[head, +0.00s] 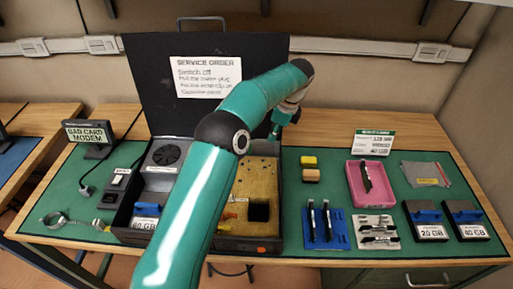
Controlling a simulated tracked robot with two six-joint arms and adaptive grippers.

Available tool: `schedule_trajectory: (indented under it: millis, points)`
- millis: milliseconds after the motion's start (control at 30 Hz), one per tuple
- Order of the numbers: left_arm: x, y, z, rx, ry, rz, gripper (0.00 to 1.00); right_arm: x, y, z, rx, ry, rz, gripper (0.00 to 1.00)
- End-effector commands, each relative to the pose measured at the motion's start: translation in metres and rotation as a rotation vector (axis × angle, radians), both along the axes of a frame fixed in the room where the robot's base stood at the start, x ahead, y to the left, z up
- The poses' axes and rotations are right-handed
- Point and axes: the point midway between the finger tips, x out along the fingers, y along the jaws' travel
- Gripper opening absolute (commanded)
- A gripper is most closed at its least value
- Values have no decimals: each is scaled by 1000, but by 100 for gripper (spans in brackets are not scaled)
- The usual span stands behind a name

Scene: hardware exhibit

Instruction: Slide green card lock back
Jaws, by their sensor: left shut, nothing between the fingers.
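An open black computer case (283,222) stands on the green mat, with a tan circuit board (238,205) inside its right part. I cannot make out a green card lock; my arm covers the middle of the case. My left arm crosses the view from the bottom, bends over the case and comes down at its back right. My left gripper (273,132) is shut and empty there, small and partly hidden behind the arm. I cannot tell whether it touches anything. My right gripper is not in view.
The raised lid (150,75) carries a service order sheet (209,77). To the right are a pink tray (355,190), a blue tool mat (340,238) and drives with blue handles (424,217). To the left are a sign (88,134) and a coiled metal strap (56,219).

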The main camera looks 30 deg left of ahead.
Motion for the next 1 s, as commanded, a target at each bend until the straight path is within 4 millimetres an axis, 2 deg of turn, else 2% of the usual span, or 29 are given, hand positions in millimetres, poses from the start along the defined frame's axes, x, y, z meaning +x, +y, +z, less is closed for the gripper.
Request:
schedule_trajectory:
  millis: [333,600,1000]
  points:
    - [-7,18,-68,-1,5,2,0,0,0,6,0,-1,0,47]
    - [-17,50,-68,0,0,3,0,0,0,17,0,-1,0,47]
    - [-19,55,-69,-1,-1,1,0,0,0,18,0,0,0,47]
